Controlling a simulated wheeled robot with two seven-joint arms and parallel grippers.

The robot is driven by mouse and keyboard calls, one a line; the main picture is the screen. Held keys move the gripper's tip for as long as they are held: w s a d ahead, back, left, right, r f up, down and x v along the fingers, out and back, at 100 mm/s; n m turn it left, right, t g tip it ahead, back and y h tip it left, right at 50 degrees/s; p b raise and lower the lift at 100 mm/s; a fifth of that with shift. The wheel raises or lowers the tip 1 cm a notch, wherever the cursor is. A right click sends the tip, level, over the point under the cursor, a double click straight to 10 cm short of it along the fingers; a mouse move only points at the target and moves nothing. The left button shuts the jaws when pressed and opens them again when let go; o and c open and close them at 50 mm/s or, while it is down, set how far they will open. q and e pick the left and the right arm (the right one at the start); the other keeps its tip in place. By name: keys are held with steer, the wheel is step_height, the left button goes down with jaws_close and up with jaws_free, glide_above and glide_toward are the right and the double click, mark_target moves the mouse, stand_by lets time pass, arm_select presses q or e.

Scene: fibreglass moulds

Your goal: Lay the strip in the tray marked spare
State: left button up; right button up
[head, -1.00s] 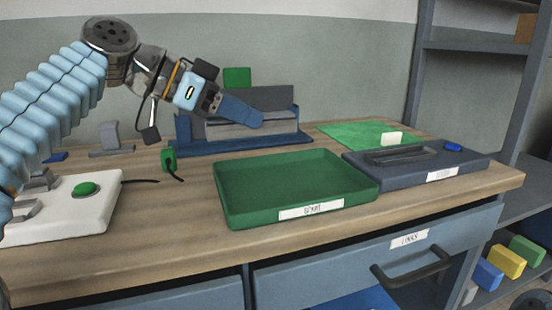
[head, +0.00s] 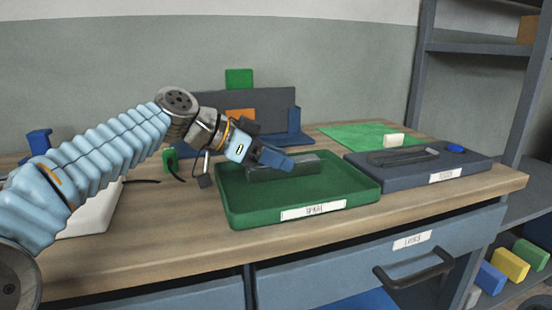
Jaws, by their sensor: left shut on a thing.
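A grey strip (head: 303,166) is held in my left gripper (head: 282,160), whose blue jaws are shut on it. The strip lies roughly level over the back part of the green tray (head: 352,196). I cannot tell whether it touches the tray floor. The tray stands on the bench and has a white front label that seems to read "spare", though it is blurred. The jaws hide part of the strip. My right gripper is not in view.
A blue stand (head: 299,139) with an orange patch is behind the tray. A drawer (head: 375,268) is below the bench's front edge.

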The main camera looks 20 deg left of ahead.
arm_select(q)
steer(key=shift+f, duration=0.15)
steer(key=o, duration=1.1)
steer(key=shift+r, duration=0.25)
steer(key=v, duration=1.2)
steer(key=shift+f, duration=0.1)
